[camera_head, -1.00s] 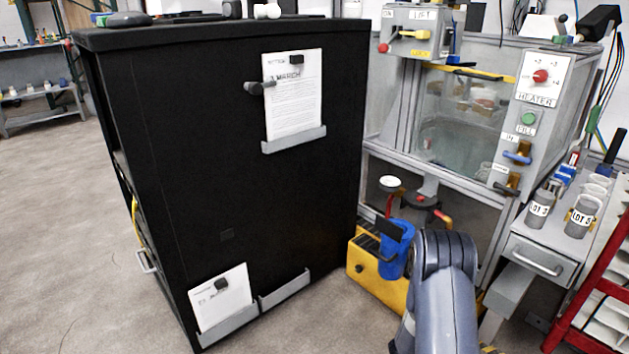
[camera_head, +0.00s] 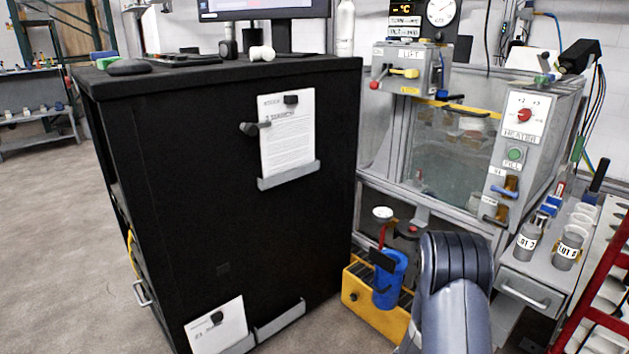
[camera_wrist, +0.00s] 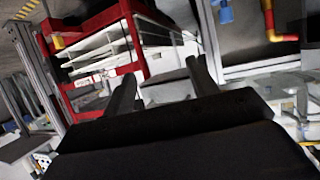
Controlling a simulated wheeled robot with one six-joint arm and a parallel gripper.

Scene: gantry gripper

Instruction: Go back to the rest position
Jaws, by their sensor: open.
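My gripper (camera_wrist: 162,88) shows in the wrist view, its two dark fingers spread apart with nothing between them. A red rack with white shelves lies beyond the fingers there. In the head view only a grey link of my arm shows at the bottom, right of the middle; the gripper is outside that view. The arm link stands in front of the lower part of the tank frame and beside a blue container (camera_head: 389,284) over a yellow box (camera_head: 368,311).
A black cabinet (camera_head: 190,190) fills the left and middle. A glass tank (camera_head: 452,150) with a heater panel (camera_head: 520,125) stands at the right. Labelled beakers (camera_head: 567,250) sit on a bench by the red rack (camera_head: 597,300). Open floor (camera_head: 60,240) lies at the left.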

